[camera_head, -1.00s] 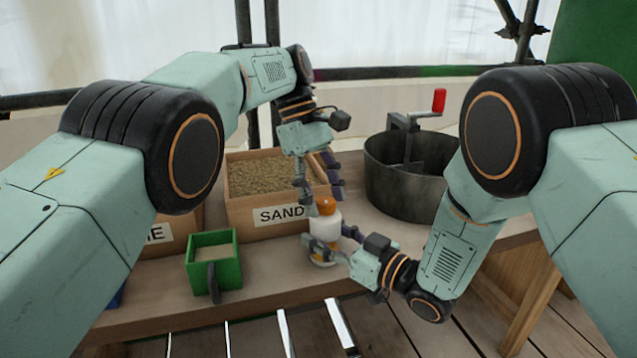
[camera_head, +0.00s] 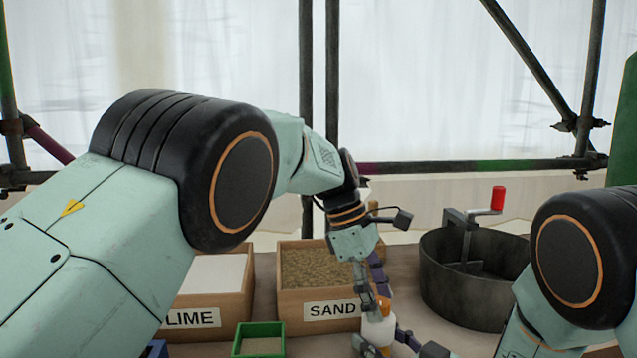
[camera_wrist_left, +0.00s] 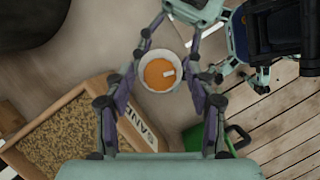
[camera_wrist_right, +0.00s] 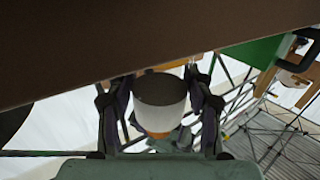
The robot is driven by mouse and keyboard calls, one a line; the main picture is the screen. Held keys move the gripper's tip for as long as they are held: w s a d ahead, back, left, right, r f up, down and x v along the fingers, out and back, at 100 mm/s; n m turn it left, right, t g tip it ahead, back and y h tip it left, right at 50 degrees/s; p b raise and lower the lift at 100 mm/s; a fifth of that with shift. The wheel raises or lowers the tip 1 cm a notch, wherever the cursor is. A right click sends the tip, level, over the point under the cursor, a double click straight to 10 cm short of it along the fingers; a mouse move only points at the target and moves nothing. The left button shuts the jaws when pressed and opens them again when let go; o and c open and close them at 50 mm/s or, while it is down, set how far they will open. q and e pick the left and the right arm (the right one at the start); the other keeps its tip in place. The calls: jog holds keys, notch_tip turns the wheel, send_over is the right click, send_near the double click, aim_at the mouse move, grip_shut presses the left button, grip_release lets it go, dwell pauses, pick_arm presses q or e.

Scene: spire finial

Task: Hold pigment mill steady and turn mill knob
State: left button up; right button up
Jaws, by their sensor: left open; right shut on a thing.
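The pigment mill (camera_head: 378,333) is a small white cylinder with an orange knob (camera_head: 384,306) on top. My right gripper (camera_wrist_right: 160,92) is shut on the white body (camera_wrist_right: 160,103), with fingers on both sides in the right wrist view. My left gripper (camera_head: 372,297) points down over the knob, open. In the left wrist view its fingers stand apart on either side of the round orange knob (camera_wrist_left: 156,74), which bears a pale mark. In the head view, fingers partly hide the mill.
Behind the mill is the sand box (camera_head: 318,272), with the lime box (camera_head: 215,282) to its left. A green box (camera_head: 258,333) stands in front. A dark round tub (camera_head: 470,285) with a red-handled crank is at right. Scaffold poles rise behind.

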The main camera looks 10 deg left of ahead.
pick_arm(q)
jog(key=n, duration=0.2)
jog(key=n+t, duration=0.1)
jog(key=n, duration=0.1)
jog(key=shift+s+r+t, duration=0.1)
jog(key=shift+t, duration=0.2)
jog(key=w+v, duration=0.1)
jog(key=v, duration=1.1)
jog(key=w+a+r+m+t+y, duration=0.1)
jog(key=w+a+r+m+t, duration=0.1)
jog(key=w+m, duration=0.4)
jog(key=w+a+r+m+t+y, duration=0.1)
jog(key=w+a+r+m+t, duration=0.2)
jog(key=w+m+t, duration=0.3)
jog(key=w+a+r+m+t+y, duration=0.1)
jog(key=w+a+r+m+t, duration=0.2)
jog(key=m, duration=1.1)
jog(key=w+a+t, duration=0.1)
jog(key=w, duration=0.2)
jog(key=shift+w+a+t+y, duration=0.15)
jog(key=shift+w+t+y, duration=0.15)
jog(key=shift+t+y, duration=0.1)
jog(key=shift+r, duration=0.1)
